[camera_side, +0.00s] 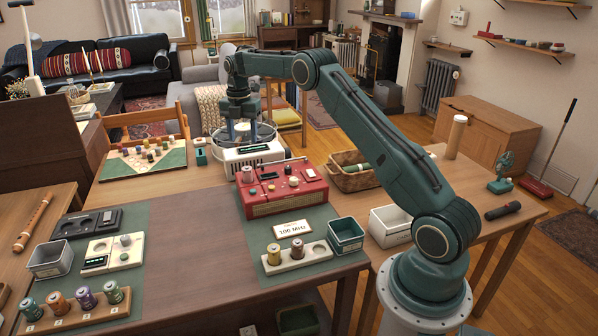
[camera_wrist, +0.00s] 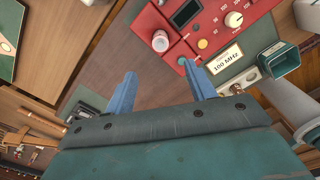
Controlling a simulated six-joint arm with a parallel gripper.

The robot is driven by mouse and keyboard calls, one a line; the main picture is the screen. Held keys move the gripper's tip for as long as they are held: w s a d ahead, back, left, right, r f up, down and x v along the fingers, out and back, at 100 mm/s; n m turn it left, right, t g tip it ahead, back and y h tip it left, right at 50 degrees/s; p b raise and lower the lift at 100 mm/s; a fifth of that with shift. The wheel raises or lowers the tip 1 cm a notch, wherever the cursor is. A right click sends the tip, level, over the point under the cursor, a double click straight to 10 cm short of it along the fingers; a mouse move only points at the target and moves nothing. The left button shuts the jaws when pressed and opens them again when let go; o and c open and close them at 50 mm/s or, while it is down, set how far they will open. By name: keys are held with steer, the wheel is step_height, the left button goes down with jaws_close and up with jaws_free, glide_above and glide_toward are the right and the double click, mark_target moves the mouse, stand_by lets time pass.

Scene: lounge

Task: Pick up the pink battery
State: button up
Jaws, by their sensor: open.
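A short cylinder with a pale pinkish top (camera_wrist: 160,41) stands at the corner of the red radio in the wrist view; it also shows in the side view (camera_side: 247,175). A battery with a pinkish-brown body (camera_side: 297,248) stands in a cream holder (camera_side: 318,252), beside a gold one (camera_side: 273,254). I cannot tell for sure which is the pink battery. My gripper (camera_side: 240,130) is above the far side of the table, behind the radio. In the wrist view its blue fingers (camera_wrist: 160,72) are apart with nothing between them.
The red radio (camera_side: 260,208) stands at the table's middle, with a white device (camera_side: 240,158) behind it. A dark bin (camera_side: 346,236) and a 100 MHz card (camera_side: 292,229) are in front. A rack of several batteries (camera_side: 75,321) is at front left. Bare tabletop (camera_side: 190,240) lies between.

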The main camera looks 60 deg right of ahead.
mark_target(247, 168)
steer(key=shift+f, duration=4)
steer(key=shift+d+f, duration=0.1)
steer(key=shift+f, duration=2.5)
steer(key=c, duration=1.1)
steer(key=shift+r, duration=0.15)
step_height(247, 168, up, 20)
steer(key=shift+f, duration=0.1)
